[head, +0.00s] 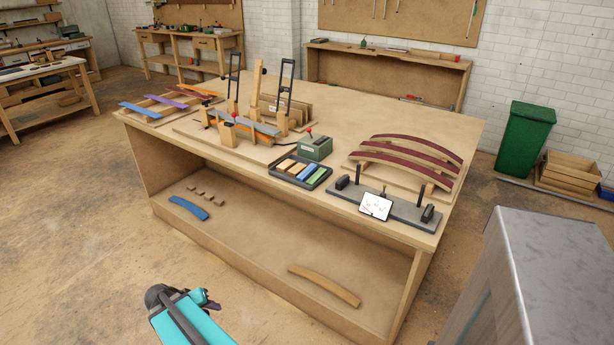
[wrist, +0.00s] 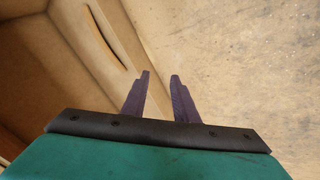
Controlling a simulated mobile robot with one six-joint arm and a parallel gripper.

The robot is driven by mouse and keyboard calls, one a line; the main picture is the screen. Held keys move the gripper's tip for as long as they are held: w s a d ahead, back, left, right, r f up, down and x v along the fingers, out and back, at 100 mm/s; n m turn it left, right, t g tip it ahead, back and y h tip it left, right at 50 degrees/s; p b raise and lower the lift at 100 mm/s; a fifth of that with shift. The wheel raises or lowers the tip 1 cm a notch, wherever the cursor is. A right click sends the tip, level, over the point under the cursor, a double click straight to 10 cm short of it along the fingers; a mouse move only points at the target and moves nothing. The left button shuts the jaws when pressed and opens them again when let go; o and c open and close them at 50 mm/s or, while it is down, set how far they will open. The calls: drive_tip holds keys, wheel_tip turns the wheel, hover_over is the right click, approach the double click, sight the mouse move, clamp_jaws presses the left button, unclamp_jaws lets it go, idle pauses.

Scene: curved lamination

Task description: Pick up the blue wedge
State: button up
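The blue wedge (head: 299,170) appears to be the blue piece among several coloured blocks in a black tray (head: 325,178) on the workbench top, near its front edge. It is small in the head view, so its exact shape is unclear. It does not show in the wrist view. My gripper (wrist: 160,75) is open and empty in the wrist view, its two dark fingers apart. In the head view, my teal arm end is low in front of the bench, well away from the tray; the fingers are mostly hidden there.
The workbench (head: 400,118) has an open lower shelf holding a blue curved strip (head: 188,207) and a curved wooden strip (head: 324,285). A green box (head: 314,148) stands behind the tray; a clamping jig (head: 240,128) is left. Red curved strips (head: 405,160) and a grey fixture (head: 400,208) are right.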

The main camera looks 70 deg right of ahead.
drive_tip(key=d+r+m+h, duration=0.2)
drive_tip(key=d+r, duration=0.4)
drive_tip(key=d, duration=0.2)
drive_tip(key=m+g+h+b, duration=0.25)
drive_tip(key=m+h, duration=0.35)
drive_tip(key=m, duration=0.3)
approach(297, 184)
wheel_tip(297, 184, up, 3)
drive_tip(key=d, duration=0.2)
drive_tip(key=shift+p+x, duration=0.65)
drive_tip(key=shift+x, duration=3.7)
drive_tip(key=shift+w, duration=0.1)
drive_tip(key=shift+d, duration=0.15)
